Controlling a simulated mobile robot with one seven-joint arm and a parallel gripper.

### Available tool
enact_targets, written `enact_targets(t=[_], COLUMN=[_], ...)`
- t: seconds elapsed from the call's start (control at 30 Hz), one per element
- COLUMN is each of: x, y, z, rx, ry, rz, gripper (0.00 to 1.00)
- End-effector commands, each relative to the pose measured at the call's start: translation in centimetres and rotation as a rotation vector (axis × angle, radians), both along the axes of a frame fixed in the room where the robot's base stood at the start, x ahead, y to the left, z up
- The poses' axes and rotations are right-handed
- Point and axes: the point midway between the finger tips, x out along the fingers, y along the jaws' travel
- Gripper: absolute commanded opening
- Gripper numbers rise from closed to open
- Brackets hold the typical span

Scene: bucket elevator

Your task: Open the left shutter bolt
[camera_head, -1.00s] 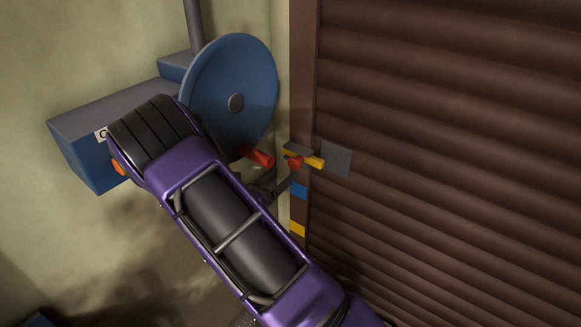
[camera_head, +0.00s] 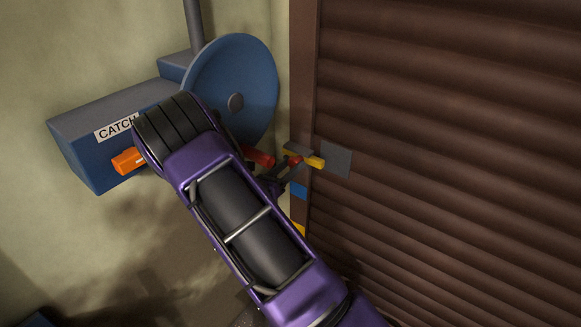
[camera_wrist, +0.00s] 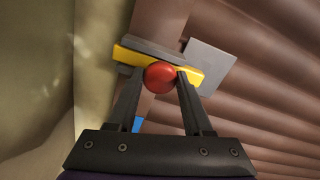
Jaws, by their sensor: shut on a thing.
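The left shutter bolt is a yellow bar (camera_head: 314,162) with a red knob (camera_head: 295,160), on the brown frame at the shutter's left edge. A grey plate (camera_head: 336,159) on the shutter stands at the bar's right end. In the wrist view the red knob (camera_wrist: 159,76) sits between my fingertips, in front of the yellow bar (camera_wrist: 126,56). My gripper (camera_wrist: 160,82) is shut on the red knob. In the head view my gripper (camera_head: 291,168) reaches the knob from below left, partly hidden behind my arm.
A blue wheel (camera_head: 252,85) with a red handle (camera_head: 258,155) stands just left of the bolt. A blue box labelled CATCH (camera_head: 84,160) with an orange lever (camera_head: 128,161) is on the left wall. The brown shutter (camera_head: 450,150) fills the right side.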

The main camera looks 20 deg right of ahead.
Motion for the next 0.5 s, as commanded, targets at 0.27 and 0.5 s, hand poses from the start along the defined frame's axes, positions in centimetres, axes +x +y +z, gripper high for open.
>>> enact_targets(t=[0.27, 0.5], x=[0.00, 0.29], y=[0.02, 0.21], z=[0.01, -0.06], rx=[0.000, 0.000], ry=[0.000, -0.001], rz=[0.000, 0.001], gripper=[0.00, 0.00])
